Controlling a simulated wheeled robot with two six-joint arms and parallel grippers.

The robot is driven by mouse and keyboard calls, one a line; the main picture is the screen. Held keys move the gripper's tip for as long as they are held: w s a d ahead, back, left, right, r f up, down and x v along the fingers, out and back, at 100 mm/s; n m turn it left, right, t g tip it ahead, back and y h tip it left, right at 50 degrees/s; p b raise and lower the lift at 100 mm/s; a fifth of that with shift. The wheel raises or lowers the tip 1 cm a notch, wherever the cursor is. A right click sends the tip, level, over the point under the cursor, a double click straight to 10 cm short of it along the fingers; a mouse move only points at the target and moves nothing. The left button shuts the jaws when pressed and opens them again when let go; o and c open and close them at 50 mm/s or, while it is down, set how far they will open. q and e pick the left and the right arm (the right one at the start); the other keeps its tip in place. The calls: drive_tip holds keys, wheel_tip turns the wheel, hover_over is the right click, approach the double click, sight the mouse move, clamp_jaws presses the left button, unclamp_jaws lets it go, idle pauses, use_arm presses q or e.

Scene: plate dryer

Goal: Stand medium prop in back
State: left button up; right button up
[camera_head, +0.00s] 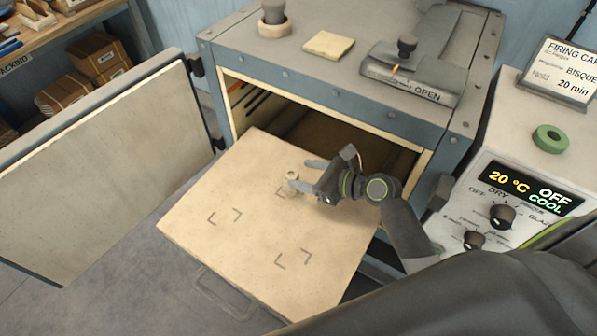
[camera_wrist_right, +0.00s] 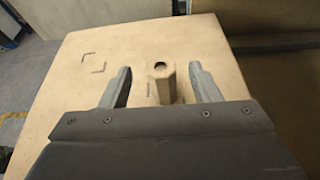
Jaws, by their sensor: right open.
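The prop (camera_head: 292,181) is a small beige post with a hole in its top. It stands upright on the pulled-out kiln shelf (camera_head: 190,222), at the back corner-bracket mark. In the right wrist view the prop (camera_wrist_right: 161,82) stands between the two fingers, with a gap on each side. My right gripper (camera_head: 304,176) is open, its fingers either side of the prop. Most of the back mark is hidden by the prop and gripper. My left gripper is not in view.
Two corner-bracket marks on the shelf are empty, the left one (camera_head: 224,217) and the front one (camera_head: 294,259). The kiln door (camera_head: 90,165) stands open at left. The kiln body (camera_head: 330,90) rises behind the shelf. A control panel (camera_head: 515,200) is at right.

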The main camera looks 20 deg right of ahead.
drive_tip(key=v, duration=0.9)
drive_tip(key=shift+s, duration=0.15)
